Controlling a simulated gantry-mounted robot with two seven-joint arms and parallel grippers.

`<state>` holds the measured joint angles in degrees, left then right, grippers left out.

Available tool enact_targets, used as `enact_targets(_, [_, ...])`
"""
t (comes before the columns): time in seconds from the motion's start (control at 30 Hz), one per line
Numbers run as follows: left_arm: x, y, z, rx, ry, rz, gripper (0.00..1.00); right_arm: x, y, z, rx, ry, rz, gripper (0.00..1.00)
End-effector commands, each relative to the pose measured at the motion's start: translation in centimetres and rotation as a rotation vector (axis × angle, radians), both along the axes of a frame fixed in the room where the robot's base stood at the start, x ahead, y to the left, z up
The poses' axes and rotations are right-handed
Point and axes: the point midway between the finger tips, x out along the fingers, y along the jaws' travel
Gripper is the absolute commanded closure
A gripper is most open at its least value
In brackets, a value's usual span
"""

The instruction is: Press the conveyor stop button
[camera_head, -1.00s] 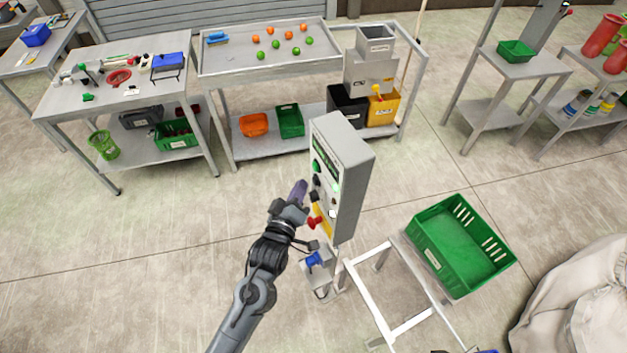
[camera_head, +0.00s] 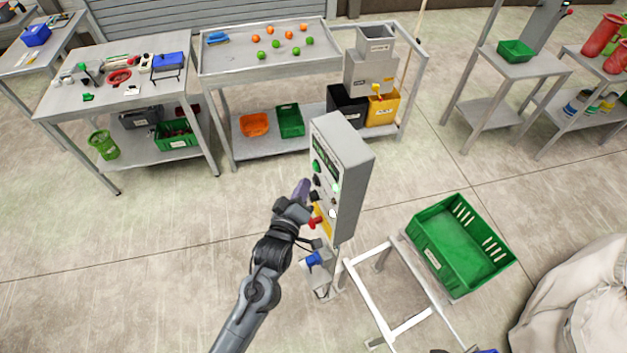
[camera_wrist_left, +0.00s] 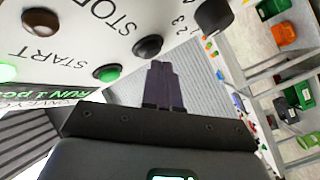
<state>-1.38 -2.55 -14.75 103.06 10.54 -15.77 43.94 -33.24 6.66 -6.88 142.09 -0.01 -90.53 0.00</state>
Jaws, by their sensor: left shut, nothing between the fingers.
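A grey control box (camera_head: 346,165) with buttons on its left face stands on a post in the head view. In the left wrist view its panel shows a black button (camera_wrist_left: 148,46) in line with the STOP label and a green button (camera_wrist_left: 108,73) in line with START. My left gripper (camera_head: 302,187) is just left of the panel face; its dark purple fingers (camera_wrist_left: 164,82) are shut and empty. In the wrist view the fingertips appear beside the black and green buttons; I cannot tell whether they touch. My right gripper is not in view.
A red mushroom button (camera_head: 314,222) on a yellow plate sits low on the box, close to my wrist. A black selector knob (camera_wrist_left: 213,15) is beyond the STOP button. A green crate (camera_head: 460,245) is at the right. Worktables stand behind.

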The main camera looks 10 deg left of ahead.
Motion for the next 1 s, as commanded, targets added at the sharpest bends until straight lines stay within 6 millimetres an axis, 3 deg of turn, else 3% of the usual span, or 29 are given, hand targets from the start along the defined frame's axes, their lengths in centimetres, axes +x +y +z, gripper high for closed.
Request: enact_targets(1.0, [0.51,-0.65,-0.01,0.000,0.001,-0.001,1.00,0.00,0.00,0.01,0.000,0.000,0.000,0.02])
